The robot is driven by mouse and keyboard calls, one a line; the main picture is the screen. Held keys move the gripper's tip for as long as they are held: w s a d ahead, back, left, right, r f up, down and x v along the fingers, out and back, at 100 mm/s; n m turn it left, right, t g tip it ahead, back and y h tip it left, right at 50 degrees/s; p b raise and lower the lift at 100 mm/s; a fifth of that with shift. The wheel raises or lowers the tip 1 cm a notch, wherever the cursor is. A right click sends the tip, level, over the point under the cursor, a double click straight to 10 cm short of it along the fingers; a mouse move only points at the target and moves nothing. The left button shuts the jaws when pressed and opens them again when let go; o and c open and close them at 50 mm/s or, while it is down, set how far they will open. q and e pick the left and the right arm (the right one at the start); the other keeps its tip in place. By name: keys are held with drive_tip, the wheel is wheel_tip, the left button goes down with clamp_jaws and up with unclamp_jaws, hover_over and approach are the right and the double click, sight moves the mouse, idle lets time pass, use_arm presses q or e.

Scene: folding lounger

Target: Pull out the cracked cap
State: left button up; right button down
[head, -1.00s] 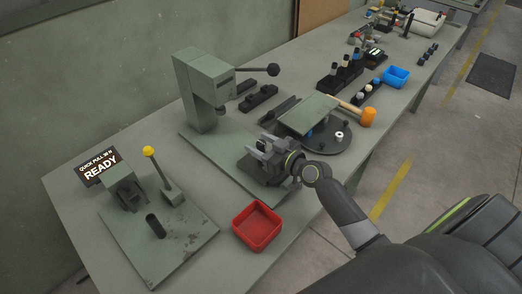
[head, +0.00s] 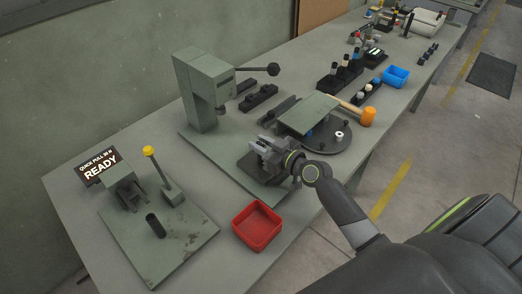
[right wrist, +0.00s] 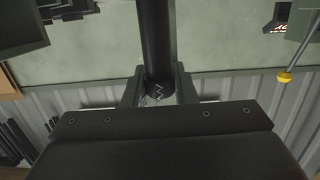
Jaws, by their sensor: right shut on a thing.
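In the right wrist view, a black cylinder runs down between my fingers and ends in a dark cap (right wrist: 158,92) with white zigzag crack lines. My right gripper (right wrist: 158,86) is shut on this cracked cap, one finger on each side. In the head view my right gripper (head: 262,147) is over the front of the green press base, beside a dark block; it hides the cap there. My left gripper is not in view.
The green press (head: 203,90) stands behind the gripper. A red bin (head: 257,226) is in front, and a puller with a yellow knob (head: 148,150) and a READY sign (head: 101,168) stand left. A round fixture (head: 322,146), an orange mallet (head: 368,117) and a blue bin (head: 397,76) are right.

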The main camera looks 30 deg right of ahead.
sight(261, 142)
drive_tip(key=shift+w+r, duration=0.1)
drive_tip(key=shift+r, duration=0.35)
idle(0.7)
drive_tip(key=shift+r+p, duration=1.6)
drive_tip(key=shift+r, duration=0.25)
drive_tip(key=shift+s, duration=0.2)
